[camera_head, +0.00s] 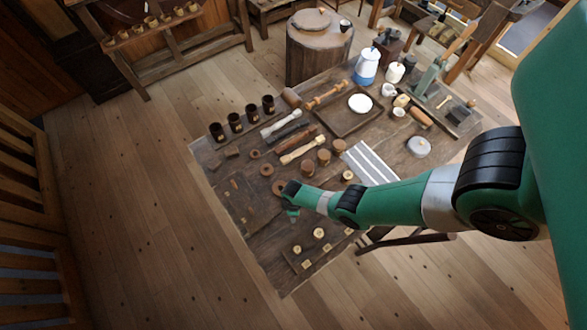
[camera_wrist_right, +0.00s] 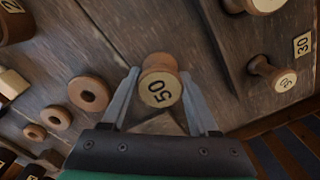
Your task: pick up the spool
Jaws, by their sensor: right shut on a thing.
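The spool (camera_wrist_right: 160,88) is a small turned wooden one with a pale round end marked 50. It sits between the two fingers of my right gripper (camera_wrist_right: 159,80) in the right wrist view, and the fingers are shut on it. Whether it is still touching the table cannot be told. In the head view my right gripper (camera_head: 289,199) is low over the near left part of the table, and the spool is not clearly visible there. My left gripper is not in view.
A board (camera_head: 325,250) with upright spools (camera_head: 319,233) and number labels lies toward the table's front. Several wooden rings (camera_wrist_right: 89,93) lie left of the gripper in the wrist view. Dark cups (camera_head: 235,122) line the far left edge, with a tray (camera_head: 345,125) behind.

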